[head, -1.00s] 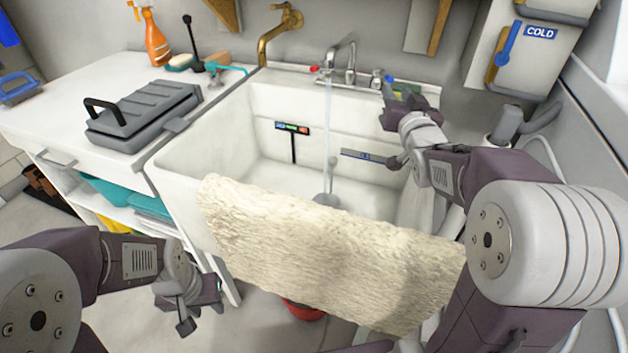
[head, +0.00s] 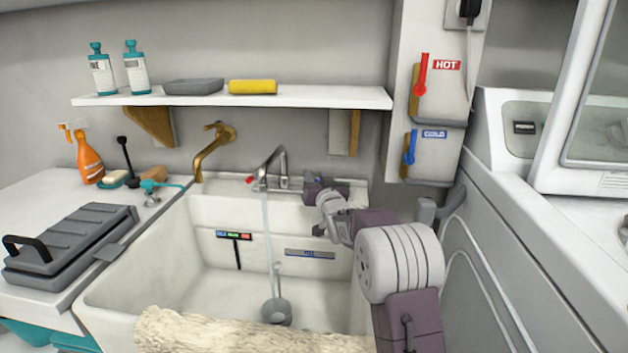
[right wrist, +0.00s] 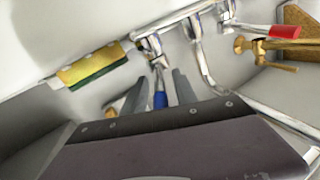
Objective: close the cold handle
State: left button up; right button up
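The tap's cold handle (right wrist: 160,99) is blue-tipped and shows in the right wrist view between my right gripper's two fingers (right wrist: 162,90). The fingers are apart, one on each side of it; I cannot tell whether they touch it. In the head view the right gripper (head: 316,184) is at the right side of the chrome tap (head: 270,168) and hides the blue handle. Water (head: 267,225) runs from the spout into the white sink (head: 200,222). The red hot handle (right wrist: 284,31) is at the right in the wrist view. My left gripper is not in view.
A wall box marked COLD (head: 437,155) has a blue lever (head: 410,146), below a HOT box (head: 446,92) with a red lever. A yellow-green sponge (right wrist: 90,68) lies near the right gripper. A brass tap (head: 207,150) stands left. A cream towel (head: 220,332) hangs over the front.

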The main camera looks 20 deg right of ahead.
jog(key=shift+w, duration=0.45)
grip_shut()
jog(key=shift+s+r, duration=0.1)
jog(key=shift+d+r, duration=0.1)
jog(key=shift+r, duration=0.1)
dwell(0.8)
